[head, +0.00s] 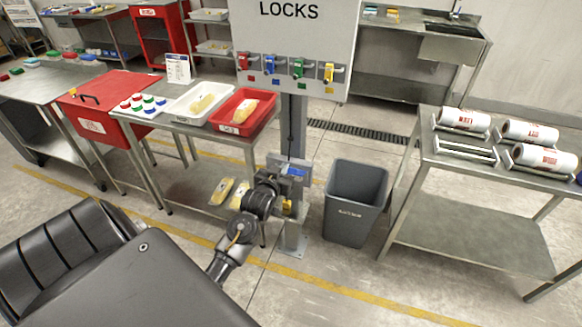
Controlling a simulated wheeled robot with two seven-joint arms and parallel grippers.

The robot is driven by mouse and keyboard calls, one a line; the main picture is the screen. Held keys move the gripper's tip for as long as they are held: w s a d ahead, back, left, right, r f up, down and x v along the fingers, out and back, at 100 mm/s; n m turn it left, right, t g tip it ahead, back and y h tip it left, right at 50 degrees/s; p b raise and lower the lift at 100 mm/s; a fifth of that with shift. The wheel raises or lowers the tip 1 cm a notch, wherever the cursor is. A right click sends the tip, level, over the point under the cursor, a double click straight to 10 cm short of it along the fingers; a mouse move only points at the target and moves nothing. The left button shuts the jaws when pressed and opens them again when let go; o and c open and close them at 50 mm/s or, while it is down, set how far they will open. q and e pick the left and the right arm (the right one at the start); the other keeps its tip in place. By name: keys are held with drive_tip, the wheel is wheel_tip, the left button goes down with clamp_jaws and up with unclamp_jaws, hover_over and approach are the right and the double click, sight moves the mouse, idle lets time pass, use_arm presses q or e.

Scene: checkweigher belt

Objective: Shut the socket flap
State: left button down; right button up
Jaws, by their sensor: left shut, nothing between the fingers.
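A grey socket box (297,172) with a blue patch on its front is fixed to the grey post (291,130) below the LOCKS board. My left gripper (286,196) is right in front of the lower part of this box. It is shut with nothing held. My dark gripper and wrist cover much of the box's lower left side. I cannot make out the flap clearly, nor tell how far it stands open or whether the gripper touches it. My right gripper is not in view.
The LOCKS board (295,40) with coloured padlocks hangs above the box. A grey bin (355,203) stands close right of the post. A table with a white tray (199,101) and a red tray (242,112) stands left. A steel bench (470,166) with rolls stands right.

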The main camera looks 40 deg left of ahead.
use_arm(q)
drive_tip(key=p, duration=0.1)
hover_over(292, 172)
drive_tip(key=w, duration=0.2)
drive_tip(key=f, duration=0.2)
drive_tip(key=shift+s+a+f, duration=0.25)
drive_tip(key=shift+a+f, duration=0.05)
drive_tip(key=shift+a, duration=0.05)
drive_tip(key=shift+s+d+f+p, duration=0.15)
drive_tip(key=shift+s+f+p, duration=0.1)
drive_tip(key=shift+s+f, duration=0.25)
drive_tip(key=shift+s+d+f+p, duration=0.15)
drive_tip(key=shift+s+f+p, duration=0.1)
drive_tip(key=shift+f, duration=0.35)
drive_tip(key=shift+s+d+f, duration=0.15)
drive_tip(key=shift+s+f, duration=0.2)
drive_tip(key=shift+f, duration=0.35)
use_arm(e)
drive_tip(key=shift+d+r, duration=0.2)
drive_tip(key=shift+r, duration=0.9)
